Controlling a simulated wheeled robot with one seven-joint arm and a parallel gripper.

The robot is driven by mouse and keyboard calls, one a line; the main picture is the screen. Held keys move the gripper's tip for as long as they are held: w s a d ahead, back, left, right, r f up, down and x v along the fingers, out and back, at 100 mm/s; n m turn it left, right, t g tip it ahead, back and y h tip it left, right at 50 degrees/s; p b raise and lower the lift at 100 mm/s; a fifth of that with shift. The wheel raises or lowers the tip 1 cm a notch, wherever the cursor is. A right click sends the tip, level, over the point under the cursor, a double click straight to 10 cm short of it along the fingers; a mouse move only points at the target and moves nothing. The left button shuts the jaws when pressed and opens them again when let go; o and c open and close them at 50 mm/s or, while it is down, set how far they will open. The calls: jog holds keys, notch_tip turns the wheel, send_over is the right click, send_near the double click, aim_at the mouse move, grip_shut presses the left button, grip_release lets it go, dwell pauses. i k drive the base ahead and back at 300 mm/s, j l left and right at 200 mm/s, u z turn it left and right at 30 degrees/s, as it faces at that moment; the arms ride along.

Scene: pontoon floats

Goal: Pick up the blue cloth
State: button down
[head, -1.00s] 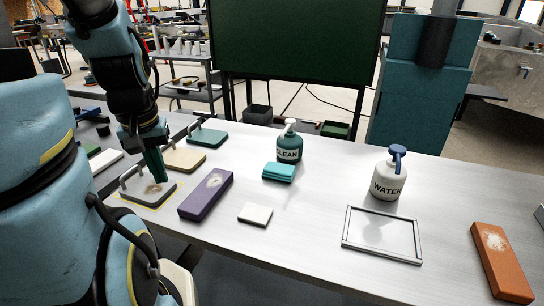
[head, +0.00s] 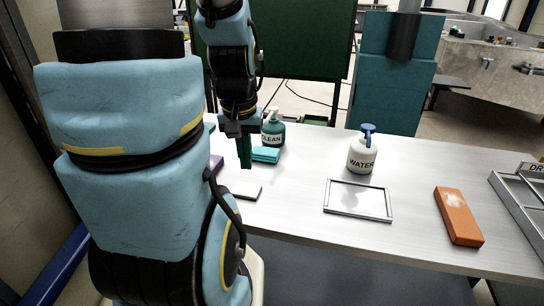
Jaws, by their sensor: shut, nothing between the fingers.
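The blue cloth (head: 266,154) is a small folded teal-blue stack lying flat on the light table, just in front of the teal bottle labelled CLEAN (head: 273,134). My gripper (head: 245,163) points down, its dark green fingers shut with nothing held. In the picture the fingers are just left of the cloth, close to its left edge. I cannot tell whether they touch it or how high their tips are above the table.
A white block (head: 246,191) lies in front of the gripper. A purple block (head: 216,166) is mostly hidden by my arm. To the right are a WATER bottle (head: 362,155), an empty metal frame (head: 327,196), an orange block (head: 459,216) and a metal rack (head: 507,194). Table between them is clear.

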aim_at(261, 154)
jog(key=z, duration=1.35)
jog(key=k, duration=0.1)
jog(key=u, duration=0.9)
jog(key=l+u, duration=0.1)
jog(key=u, duration=0.85)
jog(key=k+u, duration=0.1)
jog(key=u, duration=1.25)
jog(key=k+j+u, duration=0.1)
jog(key=k, duration=0.45)
jog(key=k+j+u, duration=0.1)
jog(key=k, duration=0.45)
